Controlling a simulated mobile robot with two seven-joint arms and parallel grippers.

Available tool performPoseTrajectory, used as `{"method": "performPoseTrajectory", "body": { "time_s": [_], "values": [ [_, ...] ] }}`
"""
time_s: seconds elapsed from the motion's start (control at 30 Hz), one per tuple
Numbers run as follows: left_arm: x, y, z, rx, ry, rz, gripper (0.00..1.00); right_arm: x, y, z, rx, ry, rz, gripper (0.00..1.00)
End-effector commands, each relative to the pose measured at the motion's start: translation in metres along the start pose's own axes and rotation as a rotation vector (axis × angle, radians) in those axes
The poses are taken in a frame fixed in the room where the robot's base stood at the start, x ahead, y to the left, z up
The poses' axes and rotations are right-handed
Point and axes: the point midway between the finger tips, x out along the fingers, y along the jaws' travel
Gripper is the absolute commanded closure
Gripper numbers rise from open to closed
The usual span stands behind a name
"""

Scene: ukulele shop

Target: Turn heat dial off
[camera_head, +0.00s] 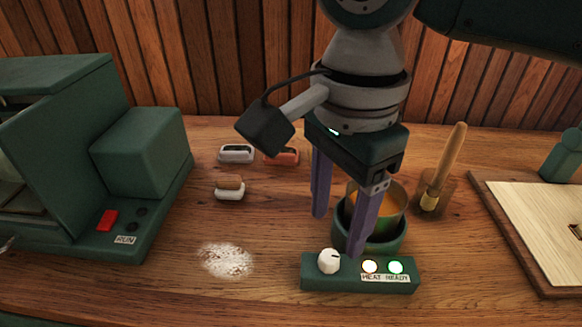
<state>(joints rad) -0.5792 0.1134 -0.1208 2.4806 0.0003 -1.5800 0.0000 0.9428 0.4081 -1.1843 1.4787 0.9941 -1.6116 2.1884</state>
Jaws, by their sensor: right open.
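The heat dial (329,261) is a white knob on the left part of a green control box (345,284) at the bench's front. My left gripper is out of view.
A green pot (383,247) with amber contents stands right behind the box. A wooden-handled brush (443,170) stands to its right, beside a pale board (530,225). A green machine (90,170) fills the left. White powder (227,260) lies left of the box.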

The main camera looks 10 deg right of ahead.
Motion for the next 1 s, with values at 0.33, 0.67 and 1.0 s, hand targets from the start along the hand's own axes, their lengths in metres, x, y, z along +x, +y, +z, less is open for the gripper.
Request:
{"method": "performPoseTrajectory", "body": {
  "time_s": [0.33,0.67,1.0],
  "values": [
    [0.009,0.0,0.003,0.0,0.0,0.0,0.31,0.055,0.0,0.0,-0.003,0.001,0.0,0.37],
    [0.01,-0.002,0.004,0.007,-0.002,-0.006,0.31,0.06,0.0,0.001,-0.003,0.0,-0.001,0.37],
    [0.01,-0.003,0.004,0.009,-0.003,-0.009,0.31,0.06,0.0,0.001,-0.004,0.0,-0.001,0.73]
  ]
}}
